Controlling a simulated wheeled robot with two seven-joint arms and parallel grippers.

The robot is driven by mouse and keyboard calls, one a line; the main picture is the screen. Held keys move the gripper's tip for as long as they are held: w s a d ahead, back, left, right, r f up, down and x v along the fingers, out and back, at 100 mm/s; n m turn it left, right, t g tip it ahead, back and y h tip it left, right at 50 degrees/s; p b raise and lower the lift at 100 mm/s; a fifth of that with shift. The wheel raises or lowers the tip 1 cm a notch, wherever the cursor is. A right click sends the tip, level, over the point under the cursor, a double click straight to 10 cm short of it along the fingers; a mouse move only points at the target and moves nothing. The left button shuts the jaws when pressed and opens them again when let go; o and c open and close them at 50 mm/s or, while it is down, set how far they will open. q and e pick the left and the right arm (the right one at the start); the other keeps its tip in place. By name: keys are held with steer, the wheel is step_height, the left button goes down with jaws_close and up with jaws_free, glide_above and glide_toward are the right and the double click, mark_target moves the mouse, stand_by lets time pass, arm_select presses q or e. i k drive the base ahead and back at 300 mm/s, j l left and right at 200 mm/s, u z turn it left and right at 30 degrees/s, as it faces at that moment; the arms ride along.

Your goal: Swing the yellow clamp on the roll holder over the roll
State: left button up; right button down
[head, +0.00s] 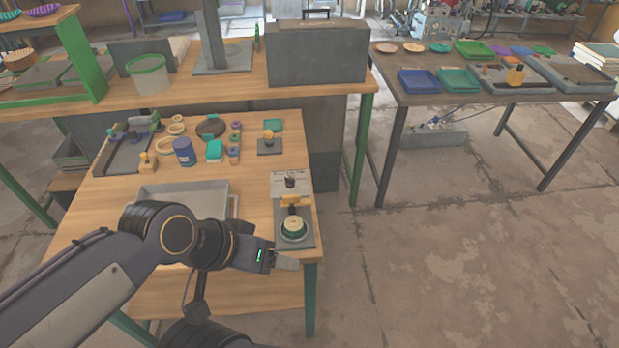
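The roll holder (309,238) is a grey plate at the right front corner of the wooden table. A round roll (293,225) with a cream top and a dark green side sits on it. The yellow clamp (294,199) lies crosswise on the holder just behind the roll and does not cover it. My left gripper (290,263) is just in front of the holder, by the table's front right edge, apart from the clamp. Its fingers show nearly side-on, so their opening is unclear. My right gripper is not in view.
A grey tray (184,188) stands left of the holder, partly behind my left arm. A pale plate with a dark knob (290,183) is behind the clamp. A blue can (184,152) and small parts stand further back. The floor right of the table is clear.

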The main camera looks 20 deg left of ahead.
mark_target(291, 201)
steer(key=i+j+u, duration=0.15)
steer(key=u, duration=0.35)
steer(key=i+u, duration=0.25)
steer(key=u, duration=1.35)
